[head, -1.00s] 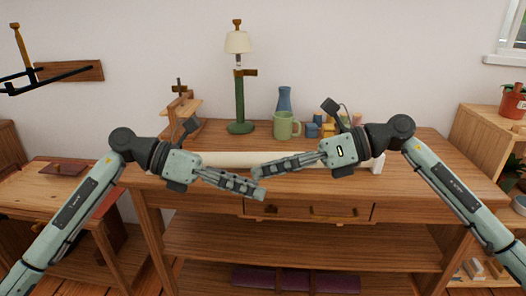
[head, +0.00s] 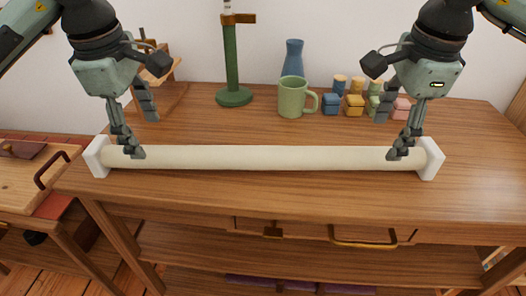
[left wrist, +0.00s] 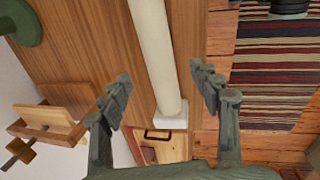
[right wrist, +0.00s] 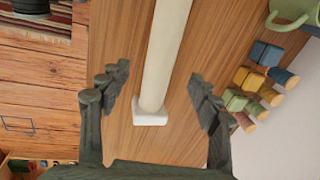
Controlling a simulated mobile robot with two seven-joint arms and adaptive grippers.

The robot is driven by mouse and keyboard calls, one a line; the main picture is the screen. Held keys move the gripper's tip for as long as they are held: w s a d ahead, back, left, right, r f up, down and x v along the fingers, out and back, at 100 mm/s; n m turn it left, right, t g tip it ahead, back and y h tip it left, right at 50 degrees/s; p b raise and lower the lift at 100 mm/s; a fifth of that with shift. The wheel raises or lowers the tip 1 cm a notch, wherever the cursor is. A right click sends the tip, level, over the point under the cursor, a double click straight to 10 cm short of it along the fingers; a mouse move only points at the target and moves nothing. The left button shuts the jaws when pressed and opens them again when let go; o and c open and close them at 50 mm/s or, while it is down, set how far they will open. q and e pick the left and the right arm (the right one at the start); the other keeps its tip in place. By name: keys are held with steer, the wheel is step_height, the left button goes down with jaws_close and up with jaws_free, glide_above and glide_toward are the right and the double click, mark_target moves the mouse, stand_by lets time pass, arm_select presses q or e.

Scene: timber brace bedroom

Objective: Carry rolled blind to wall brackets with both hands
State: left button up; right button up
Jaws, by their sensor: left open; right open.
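The rolled blind (head: 265,158) is a long cream roll with white square end caps, lying across the wooden table near its front edge. My left gripper (head: 143,135) is open above the roll's left end, its fingers on either side of the roll. In the left wrist view the roll (left wrist: 153,50) runs between the open fingers. My right gripper (head: 393,130) is open at the roll's right end. In the right wrist view the roll (right wrist: 164,60) also lies between the open fingers. No wall brackets show now.
A drawer handle (head: 362,243) is on the table front. A side table (head: 35,170) stands at the left.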

mark_target(154, 149)
arm_select(q)
steer(key=shift+w+f, duration=0.25)
steer(key=shift+f, duration=1.05)
steer(key=shift+w+f, duration=0.3)
steer(key=shift+f, duration=1)
steer(key=shift+w+f, duration=0.25)
steer(key=shift+f, duration=1.05)
arm_select(e)
steer(key=shift+w+f, duration=0.3)
steer(key=shift+f, duration=1)
steer(key=shift+w+f, duration=0.25)
steer(key=shift+f, duration=1.05)
steer(key=shift+w+f, duration=0.3)
steer(key=shift+f, duration=1)
arm_select(q)
jaws_close()
arm_select(e)
jaws_close()
arm_select(q)
steer(key=shift+r, duration=0.1)
arm_select(e)
steer(key=shift+r, duration=0.15)
